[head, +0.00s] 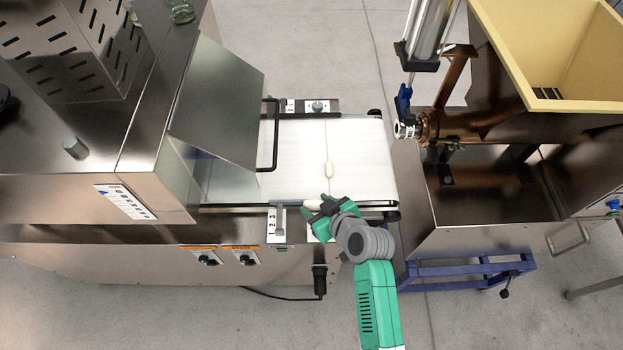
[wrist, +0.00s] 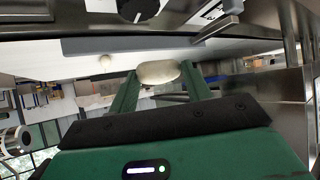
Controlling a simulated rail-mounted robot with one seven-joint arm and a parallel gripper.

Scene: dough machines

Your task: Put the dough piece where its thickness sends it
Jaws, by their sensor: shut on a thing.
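My gripper (head: 318,206) is at the near edge of the conveyor belt (head: 352,140), beside a plate marked 1 2 3 (head: 272,226). In the wrist view my gripper (wrist: 163,78) is shut on a pale, oval dough piece (wrist: 158,72), held between the two green fingertips. In the head view this piece is mostly hidden by the fingers. I cannot judge the held piece's thickness exactly.
A steel machine with a tilted cover (head: 215,105) stands over the belt's left end. A black bar handle (head: 272,135) rises near it. At the right are a copper-coloured nozzle (head: 428,128) and a yellow-lined hopper (head: 560,60). The belt's right half is mostly clear.

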